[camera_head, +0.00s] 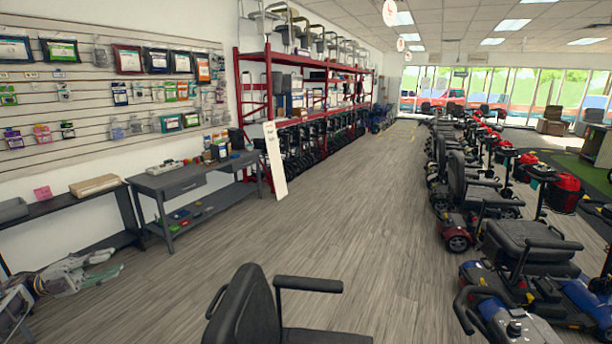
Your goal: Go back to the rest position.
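My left gripper (112,264) is at the lower left of the head view, its grey arm coming in from the left edge. Its two fingers point to the right and stand apart, with nothing seen between them. It is low, in front of the dark shelf table and over the wood floor. My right gripper is not in view.
A dark bench (62,205) and a grey workbench (185,182) stand along the left wall. A black chair (245,310) is close at the bottom middle. Mobility scooters (530,250) line the right side. The wood floor aisle (350,220) between is clear.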

